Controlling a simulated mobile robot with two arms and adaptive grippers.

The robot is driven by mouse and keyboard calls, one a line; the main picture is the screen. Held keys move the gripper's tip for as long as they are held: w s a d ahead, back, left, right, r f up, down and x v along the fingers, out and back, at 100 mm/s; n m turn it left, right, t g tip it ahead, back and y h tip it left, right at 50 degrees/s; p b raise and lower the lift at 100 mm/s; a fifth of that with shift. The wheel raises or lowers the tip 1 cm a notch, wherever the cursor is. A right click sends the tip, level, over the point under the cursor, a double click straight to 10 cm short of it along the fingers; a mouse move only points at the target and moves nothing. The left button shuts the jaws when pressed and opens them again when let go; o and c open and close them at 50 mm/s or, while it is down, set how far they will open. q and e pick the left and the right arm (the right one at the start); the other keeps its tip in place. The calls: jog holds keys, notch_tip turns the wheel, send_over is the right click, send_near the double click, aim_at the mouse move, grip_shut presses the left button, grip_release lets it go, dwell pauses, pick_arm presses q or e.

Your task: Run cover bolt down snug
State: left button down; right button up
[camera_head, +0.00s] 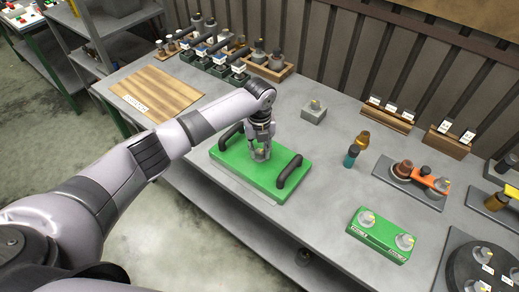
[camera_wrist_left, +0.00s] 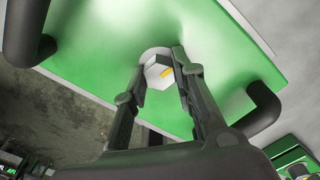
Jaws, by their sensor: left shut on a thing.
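The green cover (camera_head: 245,178) lies flat on the grey bench, with a black handle at either side. It also fills much of the left wrist view (camera_wrist_left: 105,85). My left gripper (camera_head: 261,155) points down over the middle of the cover. In the left wrist view its two fingers (camera_wrist_left: 160,60) are closed on the bolt head, one on each side. My right gripper is in neither view.
The black handles (camera_head: 289,171) rise on both sides of the gripper. A grey block (camera_head: 313,111) stands behind the cover. A green fixture with bolts (camera_head: 381,235) sits to the right. A wooden board (camera_head: 156,92) lies at left.

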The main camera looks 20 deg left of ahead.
aim_at(259, 152)
pick_arm(q)
jog(key=shift+r, duration=0.1)
jog(key=c, duration=1.3)
grip_release()
notch_tip(259, 152, up, 12)
jog(key=shift+f, duration=0.1)
